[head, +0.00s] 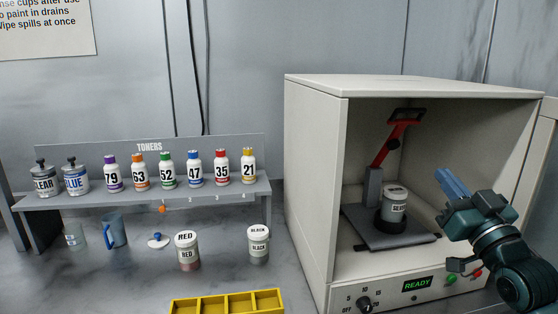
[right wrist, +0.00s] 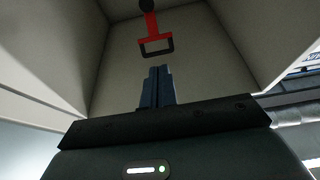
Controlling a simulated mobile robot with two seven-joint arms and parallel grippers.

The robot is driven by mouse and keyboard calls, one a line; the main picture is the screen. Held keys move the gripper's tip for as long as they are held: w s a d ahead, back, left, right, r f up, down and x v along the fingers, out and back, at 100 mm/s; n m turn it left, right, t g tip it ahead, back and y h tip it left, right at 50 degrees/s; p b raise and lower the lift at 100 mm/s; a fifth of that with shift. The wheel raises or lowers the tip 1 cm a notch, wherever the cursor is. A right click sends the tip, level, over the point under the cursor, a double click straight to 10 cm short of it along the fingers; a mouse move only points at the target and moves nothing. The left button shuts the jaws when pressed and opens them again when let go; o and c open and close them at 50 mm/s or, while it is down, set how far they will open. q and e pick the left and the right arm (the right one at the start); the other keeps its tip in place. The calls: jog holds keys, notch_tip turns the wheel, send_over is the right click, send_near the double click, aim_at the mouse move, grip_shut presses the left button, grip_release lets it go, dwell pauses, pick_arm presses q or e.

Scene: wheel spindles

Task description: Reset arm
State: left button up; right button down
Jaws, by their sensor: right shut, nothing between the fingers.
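My right gripper (head: 452,183) is in front of the open right part of a white cabinet machine in the head view. Its blue fingers are shut with nothing between them, and they point up and left. In the right wrist view the shut fingers (right wrist: 157,86) point into the cabinet toward a red clamp handle (right wrist: 156,44). Inside the cabinet, a can (head: 394,205) stands on a dark platform (head: 370,229), and the red clamp arm (head: 392,142) is raised above it. The gripper is apart from the can and clamp. My left gripper is not in view.
The cabinet (head: 310,180) has its door (head: 548,150) open at the right and a READY display (head: 417,283). A toner shelf (head: 150,197) holds several bottles.

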jog(key=s+a+f+g, duration=0.2)
jog(key=a+f+g, duration=0.1)
jog(key=f, duration=0.5)
jog(key=s+a+f+g, duration=0.2)
jog(key=f+g, duration=0.1)
jog(key=f, duration=0.4)
jog(key=s+a+f+g, duration=0.2)
jog(key=a+f+g, duration=0.1)
jog(key=f, duration=0.5)
jog(key=s+a+f+n+g+h, duration=0.1)
jog(key=s+a+f+g, duration=0.2)
jog(key=s+f+g, duration=0.55)
jog(key=s+a+f+g+h, duration=0.1)
jog(key=s+a+f+g, duration=0.15)
jog(key=s+f, duration=0.7)
jog(key=w+a+n+t+y+p, duration=0.1)
jog(key=w+a+t+y+p, duration=0.1)
jog(key=a+t, duration=0.5)
jog(key=shift+w+f+t+y, duration=0.25)
jog(key=shift+w+t+y, duration=0.15)
jog(key=shift+t+y, duration=0.25)
